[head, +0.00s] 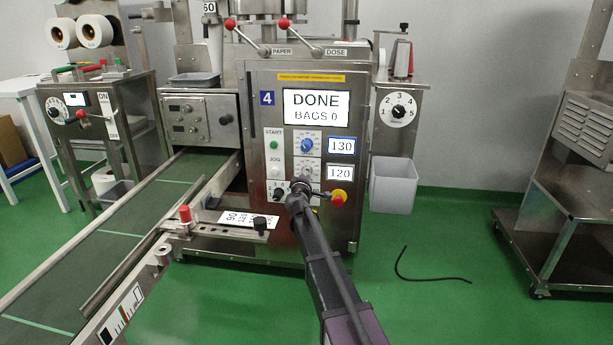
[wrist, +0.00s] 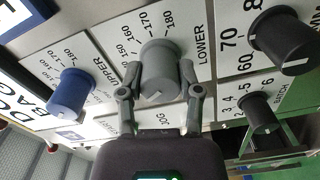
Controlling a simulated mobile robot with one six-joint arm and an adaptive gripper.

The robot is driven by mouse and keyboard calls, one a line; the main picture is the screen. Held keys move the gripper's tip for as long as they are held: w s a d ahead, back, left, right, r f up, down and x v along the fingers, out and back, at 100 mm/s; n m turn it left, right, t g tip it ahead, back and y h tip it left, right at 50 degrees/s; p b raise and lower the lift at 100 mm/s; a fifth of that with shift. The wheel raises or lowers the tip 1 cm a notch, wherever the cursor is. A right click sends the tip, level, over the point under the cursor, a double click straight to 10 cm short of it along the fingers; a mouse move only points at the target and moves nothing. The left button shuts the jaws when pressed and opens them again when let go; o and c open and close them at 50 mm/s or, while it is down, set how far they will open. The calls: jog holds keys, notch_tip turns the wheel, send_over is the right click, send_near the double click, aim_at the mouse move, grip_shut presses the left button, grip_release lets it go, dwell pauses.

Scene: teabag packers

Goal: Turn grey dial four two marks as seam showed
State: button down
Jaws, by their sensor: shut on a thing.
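The grey dial (wrist: 158,62), on the plate marked LOWER, sits between the two fingers of my gripper (wrist: 160,78) in the wrist view. The fingers are shut on its sides. A white mark shows on the dial's end; scale numbers such as 150, 160, 170 and 180 are printed around it. The display (head: 316,107) reads DONE, BAGS 0. The blue dial (head: 307,145) has a readout of 130 (head: 341,146) beside it; the readout (head: 340,173) below shows 120.
In the wrist view the blue UPPER dial (wrist: 71,91) is left of my gripper. Black knobs (wrist: 284,41) are on the right, one on the BATCH plate (wrist: 262,112). A red-and-yellow button (head: 338,197) is close to my gripper. A conveyor (head: 110,235) runs at the left.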

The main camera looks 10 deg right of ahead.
jog(key=shift+w, duration=0.1)
jog(key=shift+c, duration=1.4)
grip_release()
jog(key=v, duration=1.2)
jog(key=shift+d, duration=0.1)
